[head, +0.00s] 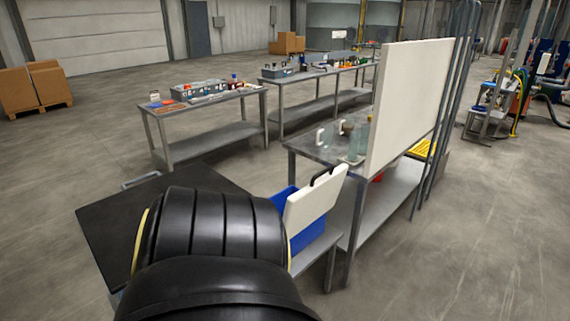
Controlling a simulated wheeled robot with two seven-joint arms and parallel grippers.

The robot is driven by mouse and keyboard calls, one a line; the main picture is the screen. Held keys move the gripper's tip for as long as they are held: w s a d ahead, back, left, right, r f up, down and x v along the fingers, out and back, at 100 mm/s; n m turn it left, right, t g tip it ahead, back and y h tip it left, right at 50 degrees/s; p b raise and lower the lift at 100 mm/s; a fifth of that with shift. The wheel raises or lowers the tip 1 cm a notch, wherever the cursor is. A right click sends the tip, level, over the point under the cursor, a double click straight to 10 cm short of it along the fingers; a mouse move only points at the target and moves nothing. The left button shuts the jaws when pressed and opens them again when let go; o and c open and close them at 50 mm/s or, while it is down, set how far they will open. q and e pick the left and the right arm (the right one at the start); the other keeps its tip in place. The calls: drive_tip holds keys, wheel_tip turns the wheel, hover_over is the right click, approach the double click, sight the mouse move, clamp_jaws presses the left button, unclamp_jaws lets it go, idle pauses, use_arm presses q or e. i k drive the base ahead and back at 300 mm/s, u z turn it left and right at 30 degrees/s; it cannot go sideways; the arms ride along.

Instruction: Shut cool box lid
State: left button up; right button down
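The cool box (312,233) is blue and stands on a low grey bench just right of my black arm. Its white lid (318,203) stands raised and tilted, with a dark handle at its top edge. The lid looks open, and blue shows on both sides of it. My arm covers the left part of the box, and the inside of the box cannot be seen. Neither of my grippers is in view.
A black-topped surface (108,225) lies at the left, partly behind my arm. A steel table (308,146) with glassware and a white upright panel (408,95) stands close behind the box. Further tables stand at the back.

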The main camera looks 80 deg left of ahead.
sight(305, 205)
drive_tip(key=u, duration=1.6)
